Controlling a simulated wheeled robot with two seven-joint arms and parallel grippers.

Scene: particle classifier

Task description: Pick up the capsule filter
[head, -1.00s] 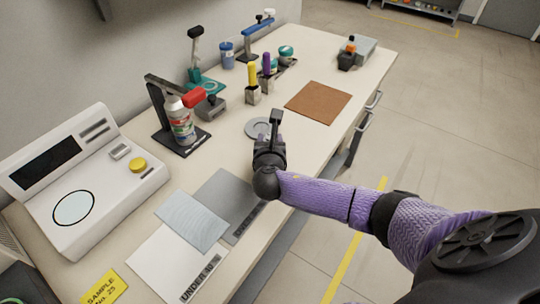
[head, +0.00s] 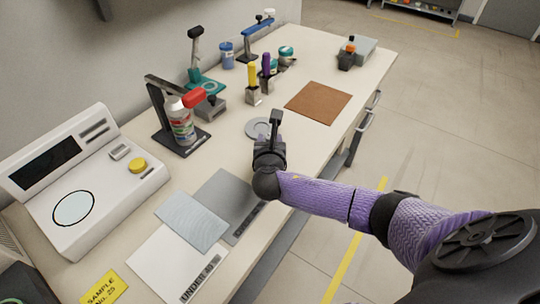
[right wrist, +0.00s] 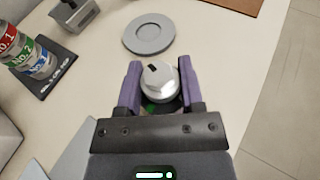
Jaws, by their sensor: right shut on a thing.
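The capsule filter (right wrist: 159,80) is a silver-white piece with a faceted, rounded top and a small black mark. It sits between the purple fingers of my right gripper (right wrist: 160,88), which is shut on it. In the head view my right gripper (head: 271,140) is over the bench beside a round grey dish, and its own body hides the filter there. I cannot tell whether the filter touches the bench. My left gripper is not in view.
The round grey dish (head: 256,128) lies just beyond my gripper. A stand with stacked numbered containers (head: 182,127) is to the left, near a white device (head: 75,213). Grey sheets (head: 230,203) lie in front. A brown mat (head: 318,103) lies farther right.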

